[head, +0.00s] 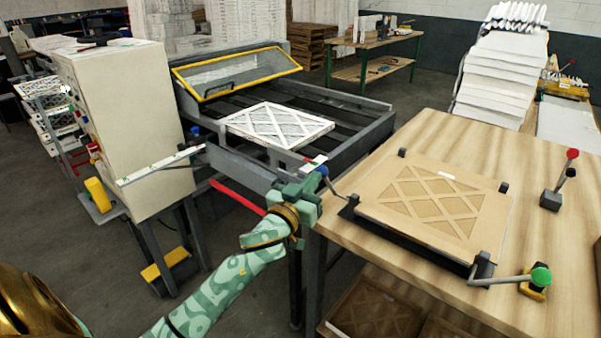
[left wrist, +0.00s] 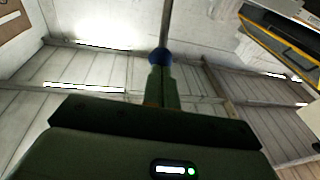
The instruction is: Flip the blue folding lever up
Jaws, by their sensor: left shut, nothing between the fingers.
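The blue folding lever shows as a blue knob (head: 322,170) on a thin grey rod. The rod leans up and left from the near-left corner of the black fixture on the wooden table. My left gripper (head: 313,182) is right at the knob, at the table's left edge. In the left wrist view the blue knob (left wrist: 160,57) sits just beyond the tips of my shut fingers (left wrist: 161,75), with its rod running upward in the picture. Nothing is held between the fingers. Whether the fingers touch the knob, I cannot tell. My right gripper is not in view.
A boxed filter (head: 435,205) lies in the fixture on the wooden table (head: 420,125). A green-knobbed lever (head: 541,277) lies low at the front right; a red-knobbed lever (head: 572,154) stands upright farther back. A grey machine frame (head: 240,165) is left of the table.

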